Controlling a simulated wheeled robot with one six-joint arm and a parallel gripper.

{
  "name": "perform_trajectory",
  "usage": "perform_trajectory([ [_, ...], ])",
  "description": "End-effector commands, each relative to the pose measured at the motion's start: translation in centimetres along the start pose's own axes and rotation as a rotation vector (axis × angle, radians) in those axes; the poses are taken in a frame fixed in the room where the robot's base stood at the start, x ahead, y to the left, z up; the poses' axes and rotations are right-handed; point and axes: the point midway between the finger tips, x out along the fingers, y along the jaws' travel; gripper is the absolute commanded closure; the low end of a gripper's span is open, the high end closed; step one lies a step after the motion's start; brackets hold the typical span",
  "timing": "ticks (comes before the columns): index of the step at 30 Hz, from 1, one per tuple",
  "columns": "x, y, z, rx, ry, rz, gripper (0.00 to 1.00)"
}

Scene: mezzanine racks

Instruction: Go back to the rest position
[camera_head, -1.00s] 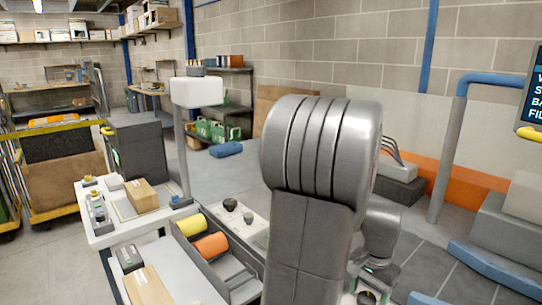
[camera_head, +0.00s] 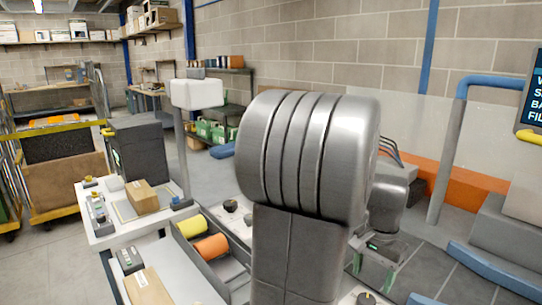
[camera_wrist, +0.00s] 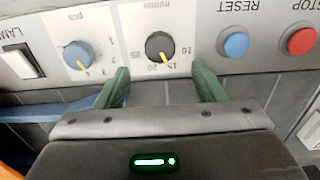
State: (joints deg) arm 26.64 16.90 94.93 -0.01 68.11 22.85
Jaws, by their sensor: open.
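My gripper (camera_wrist: 160,85) shows in the wrist view with its two green fingers apart and nothing between them. Beyond the fingertips is a control panel (camera_wrist: 195,15), seen upside down. It has a blue-capped knob (camera_wrist: 78,55), a black knob (camera_wrist: 160,46), a blue reset button (camera_wrist: 236,44) and a red stop button (camera_wrist: 302,41). I cannot tell whether a fingertip touches the panel. In the head view my arm fills the middle, and the gripper shows partly at its lower right (camera_head: 374,268).
A white table (camera_head: 105,238) at the left holds a cardboard box (camera_head: 142,196) and small devices. A grey tray with yellow (camera_head: 191,226) and orange rolls (camera_head: 211,246) lies beside my arm. A yellow-framed cart (camera_head: 60,160) stands behind. Open floor shows at the far left.

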Motion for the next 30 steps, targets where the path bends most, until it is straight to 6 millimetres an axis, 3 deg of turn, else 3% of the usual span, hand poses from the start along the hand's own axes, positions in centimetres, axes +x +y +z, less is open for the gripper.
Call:
perform_trajectory([
  [10, -6.7, 0.0, 0.0, 0.000, 0.002, -0.001, 0.38],
  [12, -4.5, 0.0, 0.1, 0.000, -0.006, 0.002, 0.38],
  [30, 7.6, 0.1, 0.1, 0.000, -0.006, 0.002, 0.38],
])
